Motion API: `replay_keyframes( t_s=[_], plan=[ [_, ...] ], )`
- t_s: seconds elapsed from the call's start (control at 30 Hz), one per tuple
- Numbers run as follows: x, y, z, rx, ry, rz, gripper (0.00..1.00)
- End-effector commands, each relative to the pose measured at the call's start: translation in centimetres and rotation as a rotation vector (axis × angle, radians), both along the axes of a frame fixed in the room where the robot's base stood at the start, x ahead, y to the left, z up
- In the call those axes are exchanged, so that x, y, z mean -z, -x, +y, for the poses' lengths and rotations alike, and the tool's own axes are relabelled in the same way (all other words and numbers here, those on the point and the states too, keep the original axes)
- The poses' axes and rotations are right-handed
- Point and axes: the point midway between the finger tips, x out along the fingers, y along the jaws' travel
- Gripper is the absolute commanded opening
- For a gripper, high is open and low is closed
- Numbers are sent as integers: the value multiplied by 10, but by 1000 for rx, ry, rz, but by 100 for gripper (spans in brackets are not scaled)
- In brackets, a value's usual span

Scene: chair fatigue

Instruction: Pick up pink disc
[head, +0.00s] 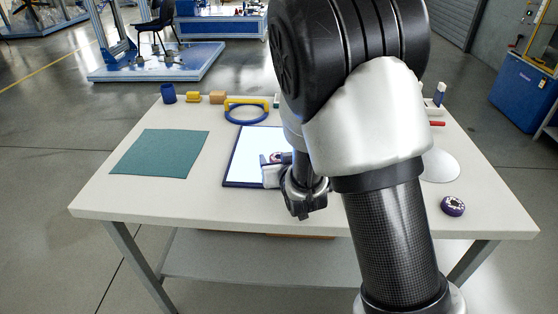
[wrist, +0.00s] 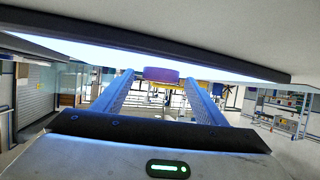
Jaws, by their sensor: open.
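A pink-purple disc (wrist: 161,74) shows in the wrist view at the edge of a bright white panel with a dark frame. It lies between the tips of my gripper (wrist: 160,76), whose two blue-looking fingers are spread apart; I cannot tell whether they touch it. In the head view my gripper (head: 270,170) is low over the white panel (head: 258,140), at its right side. A small reddish bit of the disc (head: 277,157) seems to show by the fingers; my arm and gripper hide most of it and the panel's right part.
A teal mat (head: 162,153) lies left on the table. A blue cup (head: 168,94), yellow block (head: 193,97), wooden block (head: 217,97) and yellow-and-blue ring (head: 246,111) stand along the back. A purple roll (head: 452,205) and white round thing (head: 440,166) are at right.

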Motion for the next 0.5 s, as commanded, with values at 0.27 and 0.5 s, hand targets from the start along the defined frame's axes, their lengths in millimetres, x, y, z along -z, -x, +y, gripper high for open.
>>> replay_keyframes(
  t_s=[0.27, 0.5],
  plan=[
    [0, 0, 0, 0, 0, 0, 35],
    [-1, 0, 0, 0, 0, -1, 16]
  ],
)
